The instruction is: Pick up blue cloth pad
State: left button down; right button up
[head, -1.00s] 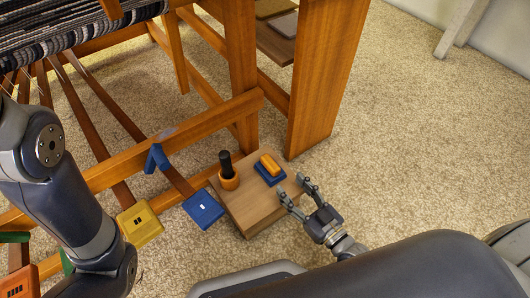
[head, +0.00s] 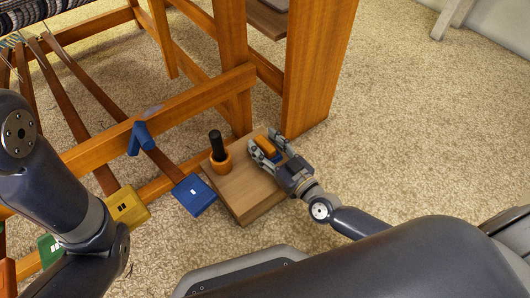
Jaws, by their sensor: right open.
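A dark-handled peg in an orange cup (head: 219,153) stands on the box, left of the pad. A blue pedal (head: 194,194) and a yellow pedal (head: 127,207) lie left of the box. The loom's wooden post (head: 315,70) rises just behind. Carpet at right is clear.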

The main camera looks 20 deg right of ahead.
grip_shut()
jog(key=shift+r, duration=0.15)
